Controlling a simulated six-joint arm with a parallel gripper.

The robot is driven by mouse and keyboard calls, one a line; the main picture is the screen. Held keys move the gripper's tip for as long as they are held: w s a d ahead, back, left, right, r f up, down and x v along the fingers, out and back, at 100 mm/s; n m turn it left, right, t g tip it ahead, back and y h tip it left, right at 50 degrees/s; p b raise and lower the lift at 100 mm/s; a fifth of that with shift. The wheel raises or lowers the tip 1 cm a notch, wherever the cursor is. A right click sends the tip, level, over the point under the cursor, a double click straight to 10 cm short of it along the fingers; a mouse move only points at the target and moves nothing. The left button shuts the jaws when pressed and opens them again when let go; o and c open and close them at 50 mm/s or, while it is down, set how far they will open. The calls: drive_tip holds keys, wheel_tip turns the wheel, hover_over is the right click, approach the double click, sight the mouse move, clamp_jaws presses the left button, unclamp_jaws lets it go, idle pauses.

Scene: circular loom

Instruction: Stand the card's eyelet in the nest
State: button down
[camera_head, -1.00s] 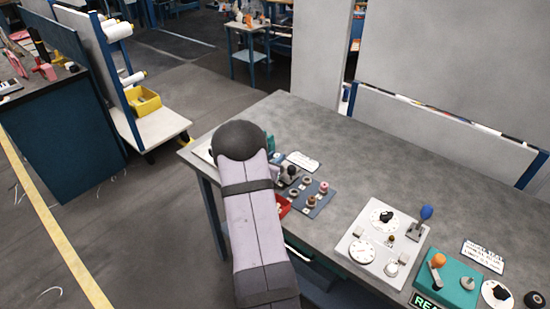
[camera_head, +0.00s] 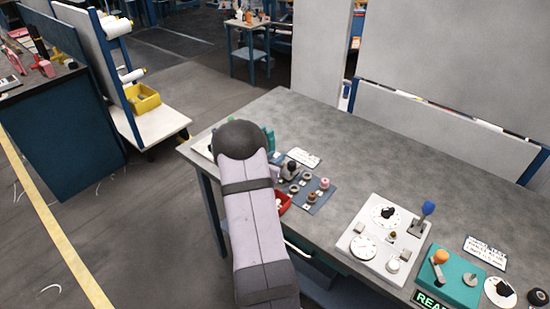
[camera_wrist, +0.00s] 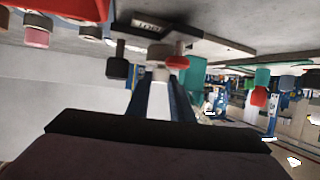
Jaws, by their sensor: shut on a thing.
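In the wrist view, which is upside down, my gripper (camera_wrist: 155,98) has its two blue fingers closed on a small pale thing (camera_wrist: 160,75) between their tips. It may be the card's eyelet, but it is too small to tell. A dark peg-like piece (camera_wrist: 118,66) and a brownish one (camera_wrist: 160,50) are close by, with a teal block (camera_wrist: 192,76) to their right. A dark plate with a white label (camera_wrist: 150,24) lies beyond. I cannot tell which part is the nest. In the head view my arm hides the fingers.
In the head view a blue-grey mat (camera_head: 321,199) with rings and spools lies right of my arm, beside a red tray (camera_head: 285,202). A white printed card (camera_head: 304,158) lies behind. A white dial panel (camera_head: 372,262) and teal box (camera_head: 451,290) stand right. The back tabletop is clear.

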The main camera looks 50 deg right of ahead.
drive_tip(key=c, duration=1.5)
unclamp_jaws()
drive_tip(key=shift+a, duration=0.1)
drive_tip(key=shift+b+v, duration=1.1)
drive_tip(key=shift+v, duration=2.5)
